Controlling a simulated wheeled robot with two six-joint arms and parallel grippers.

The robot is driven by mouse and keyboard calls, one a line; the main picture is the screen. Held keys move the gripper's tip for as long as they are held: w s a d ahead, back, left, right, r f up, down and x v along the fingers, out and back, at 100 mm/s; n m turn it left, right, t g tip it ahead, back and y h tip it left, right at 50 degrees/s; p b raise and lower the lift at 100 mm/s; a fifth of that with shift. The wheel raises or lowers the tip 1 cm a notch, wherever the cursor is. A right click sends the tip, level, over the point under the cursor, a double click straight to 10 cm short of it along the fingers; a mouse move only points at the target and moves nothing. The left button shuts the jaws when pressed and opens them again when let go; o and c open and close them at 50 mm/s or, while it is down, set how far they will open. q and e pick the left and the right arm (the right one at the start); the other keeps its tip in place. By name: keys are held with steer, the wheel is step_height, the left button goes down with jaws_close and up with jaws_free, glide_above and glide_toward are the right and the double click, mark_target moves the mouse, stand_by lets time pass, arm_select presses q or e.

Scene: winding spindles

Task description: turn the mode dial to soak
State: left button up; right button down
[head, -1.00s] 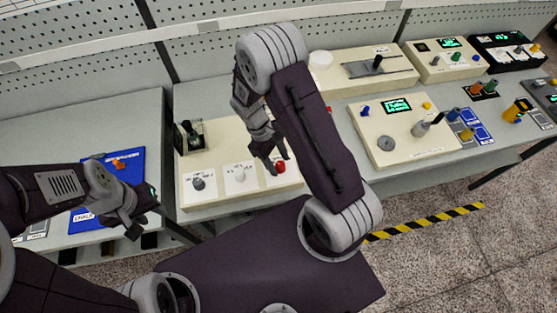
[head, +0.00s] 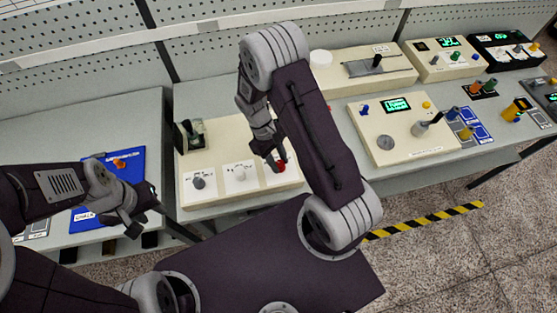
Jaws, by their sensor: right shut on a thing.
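A cream panel (head: 228,143) on the bench carries a row of three round knobs on white label plates: a dark grey knob (head: 199,182), a white knob (head: 240,174) and a red knob (head: 280,166). The lettering is too small to read, so I cannot tell which is the mode dial. My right gripper (head: 276,161) is shut on the red knob, its fingers partly covering it. My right forearm hides the panel's right side. My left gripper (head: 126,223) is low at the left, away from the panel; its finger gap is unclear.
A black lever switch (head: 190,132) stands at the panel's back left. A blue board (head: 127,166) lies on the left bench. To the right are a cream box (head: 405,145) with a green display and several small knobs. Pegboard (head: 80,70) backs the benches.

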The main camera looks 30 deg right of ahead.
steer(key=m+y, duration=0.1)
steer(key=m, duration=0.2)
steer(key=shift+d+r+p, duration=0.1)
steer(key=shift+d+p, duration=0.05)
steer(key=shift+p, duration=0.2)
steer(key=shift+m+y, duration=0.9)
steer(key=shift+m, duration=1.1)
steer(key=shift+w, duration=0.1)
steer(key=c, duration=1)
jaws_free()
steer(key=shift+c, duration=0.2)
